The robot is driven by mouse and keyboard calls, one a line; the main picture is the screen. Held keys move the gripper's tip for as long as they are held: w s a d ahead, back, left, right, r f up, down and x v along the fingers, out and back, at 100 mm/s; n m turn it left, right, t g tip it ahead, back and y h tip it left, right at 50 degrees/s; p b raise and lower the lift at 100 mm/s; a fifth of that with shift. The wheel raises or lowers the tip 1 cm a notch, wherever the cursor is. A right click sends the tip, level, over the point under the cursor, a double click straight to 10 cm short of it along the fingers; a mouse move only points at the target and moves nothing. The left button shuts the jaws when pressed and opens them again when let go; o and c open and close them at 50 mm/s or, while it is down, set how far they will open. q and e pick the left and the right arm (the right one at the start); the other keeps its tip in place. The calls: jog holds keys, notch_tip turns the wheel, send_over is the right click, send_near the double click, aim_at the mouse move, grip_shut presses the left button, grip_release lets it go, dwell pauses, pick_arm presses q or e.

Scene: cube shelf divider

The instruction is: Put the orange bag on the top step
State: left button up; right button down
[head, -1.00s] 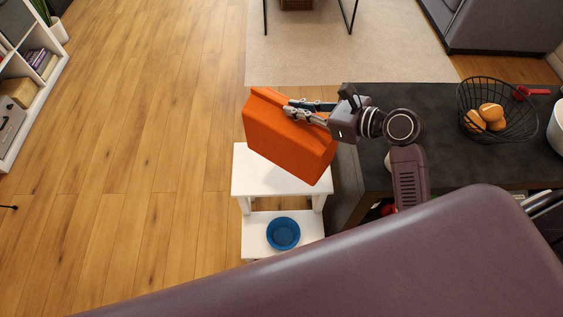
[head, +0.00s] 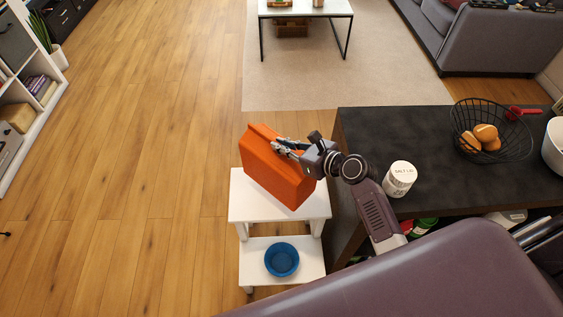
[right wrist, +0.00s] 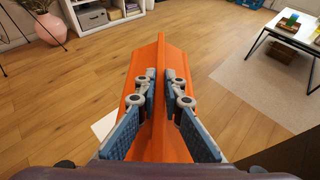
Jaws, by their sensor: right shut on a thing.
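The orange bag (head: 272,172) is in my right gripper (head: 290,146), over the top step (head: 250,207) of a white step stool. The bag's lower part overlaps the top step in the head view; whether it touches the step I cannot tell. In the right wrist view, both fingers of the right gripper (right wrist: 165,85) are closed on the upper ridge of the orange bag (right wrist: 158,140). A small white corner shows to the left of the bag there. My left gripper is not in view.
A blue bowl (head: 281,259) sits on the lower step (head: 255,275). Right of the stool stands a dark counter (head: 385,130) with a white salt can (head: 400,179) and a wire basket (head: 521,146) of orange-brown items. The wooden floor at left is clear.

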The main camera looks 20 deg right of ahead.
aim_at(283, 177)
jog(key=shift+f+b, duration=0.95)
jog(key=shift+f, duration=2.3)
jog(key=shift+f, duration=0.15)
jog(key=c, duration=2.1)
grip_release()
jog(key=shift+o, duration=0.3)
jog(key=shift+r, duration=0.2)
jog(key=v, duration=0.7)
jog(key=shift+s+p, duration=0.2)
jog(key=shift+p, duration=0.15)
jog(key=shift+d, duration=0.1)
